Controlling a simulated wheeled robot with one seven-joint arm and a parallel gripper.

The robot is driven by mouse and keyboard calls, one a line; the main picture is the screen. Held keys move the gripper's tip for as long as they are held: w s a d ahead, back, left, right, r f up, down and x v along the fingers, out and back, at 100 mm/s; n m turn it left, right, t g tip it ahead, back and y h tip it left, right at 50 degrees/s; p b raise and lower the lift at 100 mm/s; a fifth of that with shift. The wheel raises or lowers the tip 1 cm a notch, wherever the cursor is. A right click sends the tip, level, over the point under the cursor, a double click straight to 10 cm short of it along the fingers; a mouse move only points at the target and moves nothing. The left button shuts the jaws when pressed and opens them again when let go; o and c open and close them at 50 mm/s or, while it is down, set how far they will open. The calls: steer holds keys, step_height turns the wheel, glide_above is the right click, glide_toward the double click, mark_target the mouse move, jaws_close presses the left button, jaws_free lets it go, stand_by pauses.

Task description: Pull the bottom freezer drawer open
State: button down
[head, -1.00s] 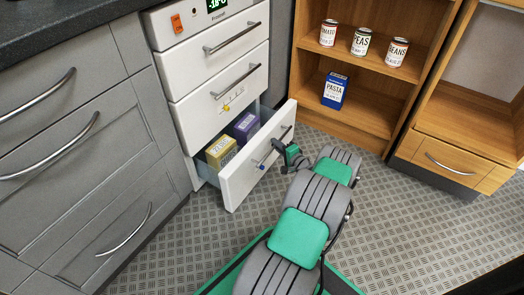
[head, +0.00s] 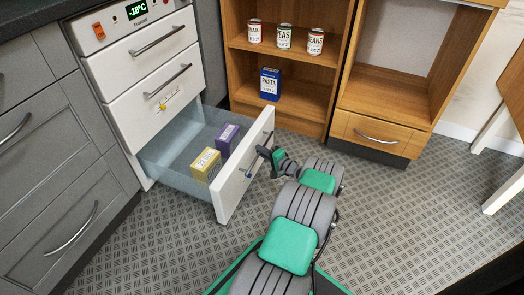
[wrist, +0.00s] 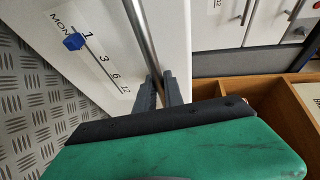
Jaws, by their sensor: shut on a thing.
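The white bottom freezer drawer (head: 240,172) stands far out from the freezer (head: 150,65) in the head view. Its blue-grey inside shows, with a yellow box (head: 206,165) and a purple box (head: 227,139) in it. My gripper (head: 262,153) is at the drawer front's handle. In the wrist view, my gripper (wrist: 160,90) has its two dark fingers shut around the metal bar handle (wrist: 141,35). A scale with a blue slider (wrist: 74,42) is on the drawer front beside the handle. My arm hides part of the floor.
Two closed freezer drawers are above. Grey cabinets (head: 60,160) stand at the left. A wooden shelf (head: 290,56) with several cans and a blue pasta box (head: 269,84) stands behind. Patterned floor (head: 160,240) is clear in front of the drawer.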

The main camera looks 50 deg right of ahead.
steer(key=shift+s+d, duration=0.2)
steer(key=shift+s, duration=0.2)
steer(key=c, duration=1.7)
jaws_free()
steer(key=shift+s, duration=0.15)
steer(key=shift+o, duration=1.2)
steer(key=shift+a, duration=0.15)
steer(key=s+r+p, duration=0.1)
steer(key=s+p, duration=0.2)
steer(key=s, duration=0.4)
steer(key=shift+s+a+r, duration=0.15)
steer(key=shift+a, duration=0.2)
